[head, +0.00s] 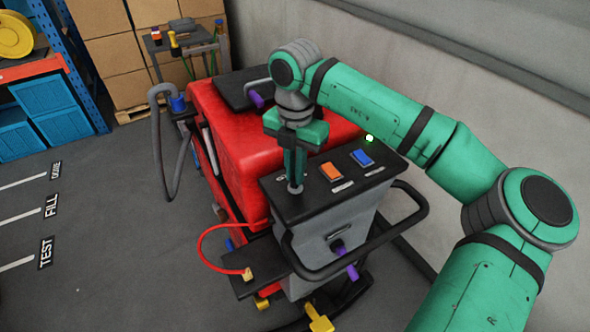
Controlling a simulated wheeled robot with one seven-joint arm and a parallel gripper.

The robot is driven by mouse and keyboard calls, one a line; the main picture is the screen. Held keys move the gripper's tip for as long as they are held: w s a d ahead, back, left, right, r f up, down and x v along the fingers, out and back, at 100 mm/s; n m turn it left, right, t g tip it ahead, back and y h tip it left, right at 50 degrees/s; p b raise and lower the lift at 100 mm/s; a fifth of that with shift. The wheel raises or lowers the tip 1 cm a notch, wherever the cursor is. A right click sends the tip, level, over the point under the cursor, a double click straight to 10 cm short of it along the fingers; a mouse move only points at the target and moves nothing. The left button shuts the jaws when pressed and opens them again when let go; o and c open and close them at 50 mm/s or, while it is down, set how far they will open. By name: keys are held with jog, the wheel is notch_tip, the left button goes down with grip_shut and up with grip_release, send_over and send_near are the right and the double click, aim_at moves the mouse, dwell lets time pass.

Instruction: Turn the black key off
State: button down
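The red scrubber machine (245,140) stands in the middle of the head view, with a dark control panel (312,202) on its grey rear column (335,235). My gripper (295,185) points down at the left part of this panel, with its fingertips at or just above a small grey round base there. I cannot make out the black key; it may be hidden by the fingers. The fingers look close together, but I cannot tell whether they hold anything.
The panel also has an orange switch (330,171), a blue switch (361,157) and a lit green lamp (369,138). A black handlebar (405,235) loops around the column. A red hose (215,232) curves at its left.

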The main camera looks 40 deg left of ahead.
jog(key=shift+n, duration=0.3)
jog(key=n, duration=1.1)
jog(key=shift+n, duration=0.4)
dwell(0.4)
jog(key=c, duration=1.8)
grip_release()
notch_tip(320, 180, up, 11)
jog(key=shift+f, duration=0.1)
